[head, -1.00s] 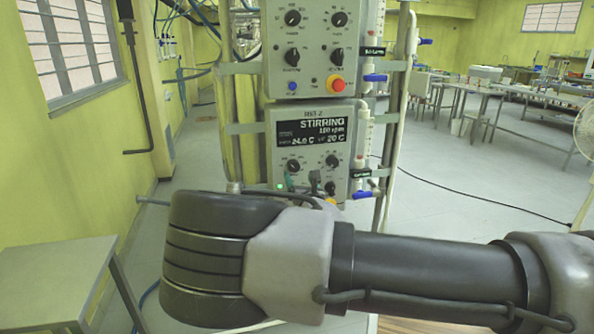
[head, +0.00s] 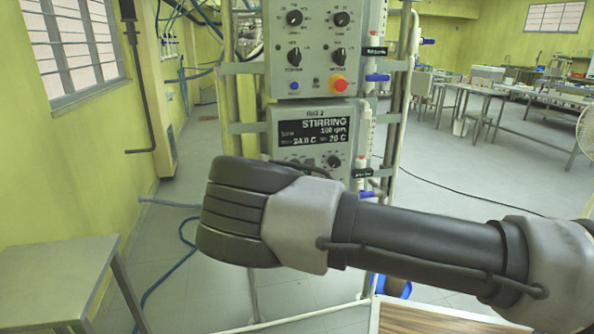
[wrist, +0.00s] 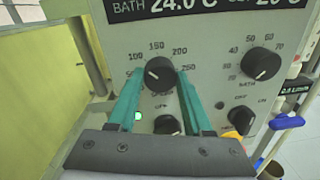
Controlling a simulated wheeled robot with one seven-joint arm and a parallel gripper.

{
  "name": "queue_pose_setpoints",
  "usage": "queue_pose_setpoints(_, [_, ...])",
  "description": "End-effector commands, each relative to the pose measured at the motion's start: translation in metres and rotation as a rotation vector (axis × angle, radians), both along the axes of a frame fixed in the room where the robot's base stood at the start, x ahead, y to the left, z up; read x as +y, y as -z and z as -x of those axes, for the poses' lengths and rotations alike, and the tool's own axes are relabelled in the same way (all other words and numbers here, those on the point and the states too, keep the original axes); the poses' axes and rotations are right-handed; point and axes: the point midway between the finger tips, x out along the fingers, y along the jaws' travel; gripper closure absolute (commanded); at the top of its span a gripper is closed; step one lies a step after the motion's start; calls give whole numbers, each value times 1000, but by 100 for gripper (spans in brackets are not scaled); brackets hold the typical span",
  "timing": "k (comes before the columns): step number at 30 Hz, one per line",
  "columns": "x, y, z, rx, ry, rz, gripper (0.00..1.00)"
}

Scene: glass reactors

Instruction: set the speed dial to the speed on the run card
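The speed dial (wrist: 159,73) is a round black knob on the grey lower control panel, with a printed scale including 100, 150, 200 and 250 around it. My gripper (wrist: 160,76) has teal fingers, one on each side of the dial, with narrow gaps seeming to show between them and it. I cannot tell whether the fingertips reach around the knob. The dial's pointer is too small to read surely. In the head view my arm hides the gripper. The display (head: 316,131) reads STIRRING, with a small rpm figure that looks like 100. I see no run card.
A second black knob (wrist: 260,63), marked BATH, sits right of the dial. Another knob (wrist: 167,125) lies below the dial, between the fingers. An upper panel (head: 314,42) carries knobs and a red button. A small table (head: 55,280) stands at left.

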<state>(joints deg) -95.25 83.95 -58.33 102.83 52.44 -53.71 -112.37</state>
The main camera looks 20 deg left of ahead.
Motion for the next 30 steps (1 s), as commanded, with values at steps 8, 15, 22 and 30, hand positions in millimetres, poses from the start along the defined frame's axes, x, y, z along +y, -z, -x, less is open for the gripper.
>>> queue_pose_setpoints(8, [0, 0, 0, 13, 0, -21, 100])
queue_pose_setpoints(15, [0, 0, 0, 74, 1, -119, 100])
queue_pose_setpoints(22, [-1, -1, 0, 176, 1, -289, 100])
queue_pose_setpoints(30, [-1, -1, 0, 312, 1, -507, 100])
